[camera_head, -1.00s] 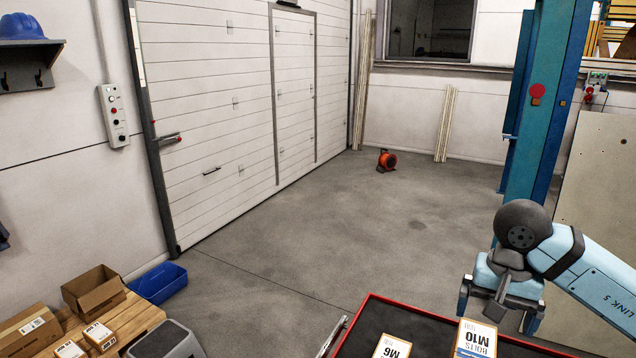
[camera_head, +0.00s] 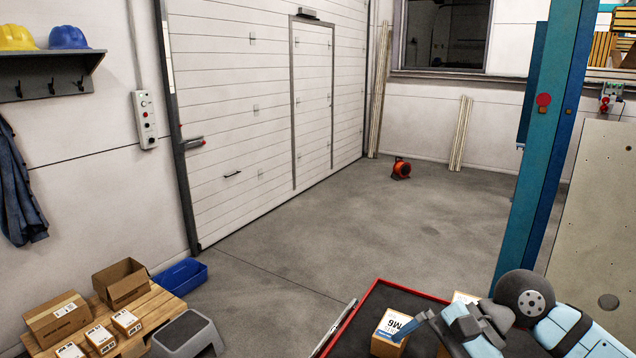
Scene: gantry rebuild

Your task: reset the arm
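My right arm comes in from the lower right, and its gripper (camera_head: 425,338) is tilted to the left over the red-rimmed dark tray (camera_head: 352,334). Its fingers look spread, with no box visibly held between them. One blue fingertip overlaps the M6 box (camera_head: 388,326) in the picture; I cannot tell whether it touches. A second box (camera_head: 465,297) is mostly hidden behind the gripper and wrist. My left gripper is not in view.
A wooden pallet (camera_head: 160,310) with several cartons stands at lower left, beside a grey step stool (camera_head: 188,334) and a blue bin (camera_head: 181,276). A blue column (camera_head: 541,130) rises behind my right arm. The middle floor is open, with an orange blower (camera_head: 401,168) farther back.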

